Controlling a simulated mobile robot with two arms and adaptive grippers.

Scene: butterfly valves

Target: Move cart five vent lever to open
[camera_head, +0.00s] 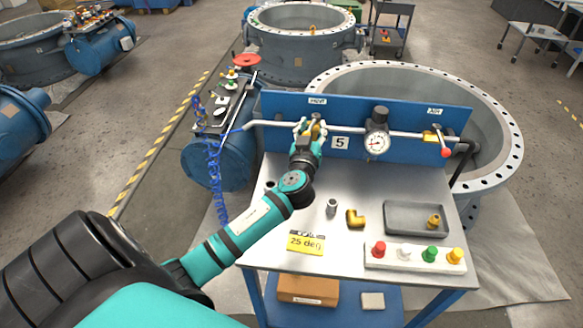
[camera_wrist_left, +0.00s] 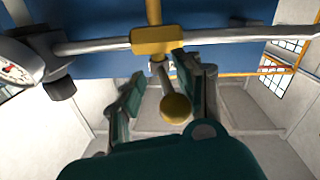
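The vent valve's brass body (camera_wrist_left: 155,40) sits on a silver pipe in the left wrist view. Its short lever ends in a yellow ball knob (camera_wrist_left: 176,108), which points toward the camera. My left gripper (camera_wrist_left: 160,90) has its fingers apart, one on each side of the lever. The right-hand finger in that view is close to the stem; I cannot tell if it touches. In the head view my left gripper (camera_head: 311,128) is at the valve below the vent label (camera_head: 317,101) and hides most of the lever. My right gripper is not in view.
Cart five's blue panel (camera_head: 340,114) carries a number 5 plate (camera_head: 340,142), a gauge (camera_head: 376,143) and a second valve with a red-knobbed lever (camera_head: 445,151). The cart top holds loose fittings, a grey tray (camera_head: 397,222), a button strip (camera_head: 414,258) and a yellow "25 deg" note (camera_head: 306,243).

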